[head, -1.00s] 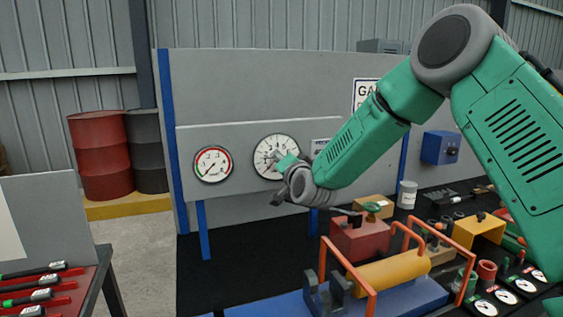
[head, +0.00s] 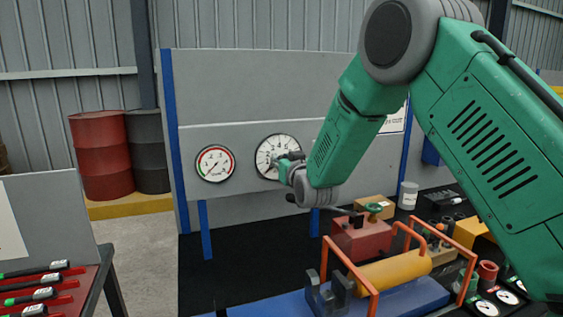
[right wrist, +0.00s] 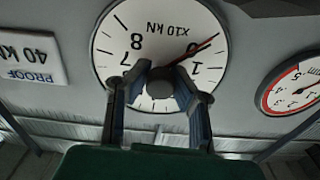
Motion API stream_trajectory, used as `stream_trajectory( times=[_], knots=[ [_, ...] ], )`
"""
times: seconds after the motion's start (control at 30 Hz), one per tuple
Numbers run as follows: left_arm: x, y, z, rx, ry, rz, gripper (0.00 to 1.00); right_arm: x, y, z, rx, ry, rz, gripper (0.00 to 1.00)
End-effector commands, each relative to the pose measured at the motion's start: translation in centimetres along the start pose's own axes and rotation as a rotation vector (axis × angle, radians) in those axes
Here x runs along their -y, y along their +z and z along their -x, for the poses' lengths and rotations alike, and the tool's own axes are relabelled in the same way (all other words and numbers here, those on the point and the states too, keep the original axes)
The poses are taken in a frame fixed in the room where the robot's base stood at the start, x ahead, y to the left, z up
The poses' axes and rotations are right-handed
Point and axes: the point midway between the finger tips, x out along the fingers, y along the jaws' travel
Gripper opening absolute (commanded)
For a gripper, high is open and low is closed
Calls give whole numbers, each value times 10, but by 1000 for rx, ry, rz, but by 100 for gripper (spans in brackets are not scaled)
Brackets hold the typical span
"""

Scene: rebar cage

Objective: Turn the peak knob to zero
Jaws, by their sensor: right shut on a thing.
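The large white dial marked x10 kN (head: 268,147) is mounted on the grey panel. In the right wrist view the dial (right wrist: 150,22) appears upside down, with a dark round peak knob (right wrist: 184,92) at its centre. A red pointer (right wrist: 205,43) runs from the hub to the scale beside the 0. My right gripper (head: 287,164) is at the dial's lower right in the head view. In the right wrist view its fingers (right wrist: 172,86) are on either side of the knob, shut on it. The fingers hide part of the dial face. My left gripper is out of view.
A smaller red-rimmed gauge (head: 215,163) is left of the dial. A "PROOF 40 kN" plate (right wrist: 28,62) is beside the dial. Below stand a red block (head: 360,236) and a yellow cylinder (head: 395,270) with orange handles. Red tools (head: 38,294) lie at lower left.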

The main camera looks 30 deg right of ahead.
Motion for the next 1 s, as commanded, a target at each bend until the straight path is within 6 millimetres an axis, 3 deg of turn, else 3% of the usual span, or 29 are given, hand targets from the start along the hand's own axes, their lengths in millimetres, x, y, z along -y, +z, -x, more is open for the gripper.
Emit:
stream_trajectory(
  times=[0.03, 0.7, 0.73, 0.77, 1.0],
  knots=[
    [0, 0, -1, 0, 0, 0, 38, 1, 12, 3, 27, -2, 21, 0],
    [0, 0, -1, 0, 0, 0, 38, -1, 12, 3, 27, -1, 74, 0],
    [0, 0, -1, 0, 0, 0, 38, -1, 12, 3, 27, -1, 74, 28],
    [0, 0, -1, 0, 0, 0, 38, -1, 12, 3, 26, -1, 73, 39],
    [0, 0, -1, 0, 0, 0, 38, -2, 8, 2, 16, 0, 72, 42]
  ],
)
